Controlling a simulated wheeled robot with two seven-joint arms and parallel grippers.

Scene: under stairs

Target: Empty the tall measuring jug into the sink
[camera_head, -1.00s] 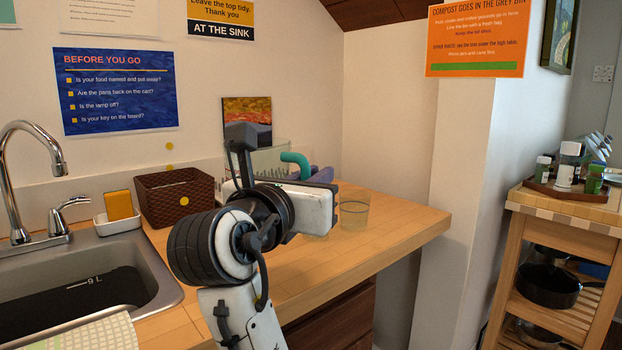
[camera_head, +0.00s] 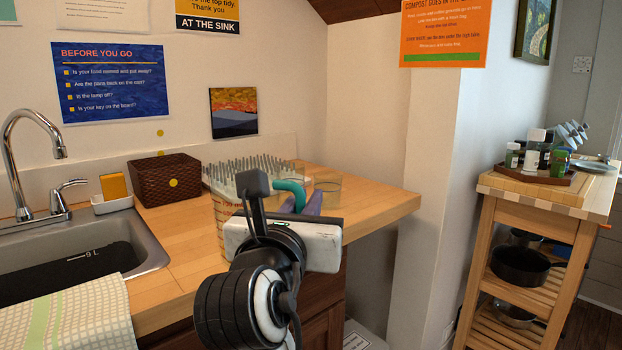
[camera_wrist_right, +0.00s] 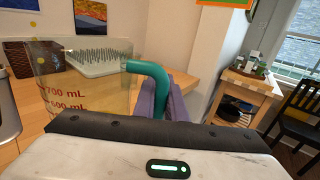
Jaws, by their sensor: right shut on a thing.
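The tall measuring jug (camera_head: 222,226) is clear with red markings and a teal handle (camera_head: 292,190). My right gripper (camera_head: 308,204) is shut on this handle, its purple fingers partly hidden behind its own white body. The jug looks upright, over or in front of the counter's front part, right of the sink. In the right wrist view the jug (camera_wrist_right: 85,95) shows 700 and 600 mL marks and a brownish tint; I cannot tell the liquid level. The purple fingers (camera_wrist_right: 166,98) flank the teal handle there. The steel sink (camera_head: 150,258) is at the left, dark inside. My left gripper is out of view.
A brown woven basket (camera_head: 167,182), a sponge holder (camera_head: 112,204) and the tap (camera_head: 40,125) stand by the sink. A cloth (camera_head: 70,318) covers its front edge. A wooden cart (camera_head: 482,250) stands right.

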